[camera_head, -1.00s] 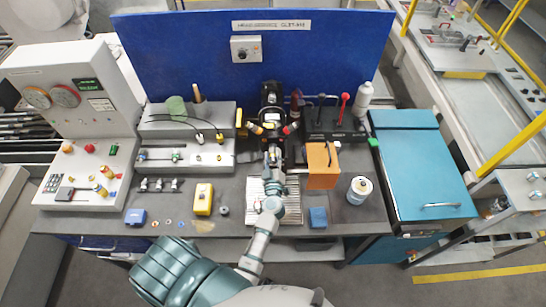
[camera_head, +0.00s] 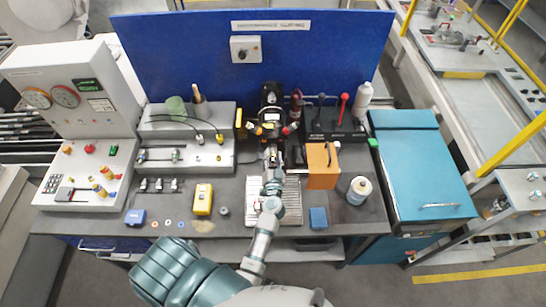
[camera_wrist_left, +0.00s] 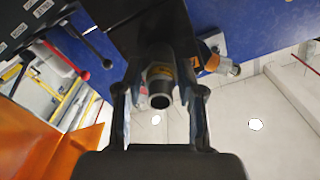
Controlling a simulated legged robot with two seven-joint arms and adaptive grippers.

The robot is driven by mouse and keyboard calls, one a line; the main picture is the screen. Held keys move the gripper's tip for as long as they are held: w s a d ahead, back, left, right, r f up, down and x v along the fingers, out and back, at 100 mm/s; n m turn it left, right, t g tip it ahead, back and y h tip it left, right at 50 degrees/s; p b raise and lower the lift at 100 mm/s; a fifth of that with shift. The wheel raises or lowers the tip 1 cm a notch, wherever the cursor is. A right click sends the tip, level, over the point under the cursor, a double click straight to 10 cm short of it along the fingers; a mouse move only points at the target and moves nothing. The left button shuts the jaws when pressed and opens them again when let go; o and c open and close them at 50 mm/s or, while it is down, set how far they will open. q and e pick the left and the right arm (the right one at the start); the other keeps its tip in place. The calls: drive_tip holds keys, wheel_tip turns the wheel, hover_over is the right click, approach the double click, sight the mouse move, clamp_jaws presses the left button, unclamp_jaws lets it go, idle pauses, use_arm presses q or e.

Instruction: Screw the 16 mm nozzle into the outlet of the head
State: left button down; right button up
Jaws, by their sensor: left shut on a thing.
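The black head (camera_head: 270,96) stands against the blue panel at the back middle of the bench. My left gripper (camera_head: 272,152) reaches up in front of it, at its lower side. In the left wrist view, a metal nozzle (camera_wrist_left: 160,98) with a yellowish band sits between the two fingers of my left gripper (camera_wrist_left: 161,90), its open end towards the camera. The gripper is shut on it. The nozzle's upper end is at the underside of the dark head (camera_wrist_left: 145,25); the thread and outlet are hidden. My right gripper is not in view.
An orange block (camera_head: 322,165) stands close to the right of my left gripper. A grey rack (camera_head: 190,155) with fittings is on the left. Several small nozzles (camera_head: 159,185) and a yellow meter (camera_head: 203,199) lie on the bench. A white can (camera_head: 359,190) stands at the right.

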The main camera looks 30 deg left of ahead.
use_arm(q)
drive_tip(key=shift+m, duration=0.4)
drive_tip(key=m, duration=0.5)
drive_tip(key=shift+m, duration=0.4)
drive_tip(key=c, duration=0.7)
unclamp_jaws()
drive_tip(key=shift+w, duration=0.1)
drive_tip(key=shift+c, duration=1)
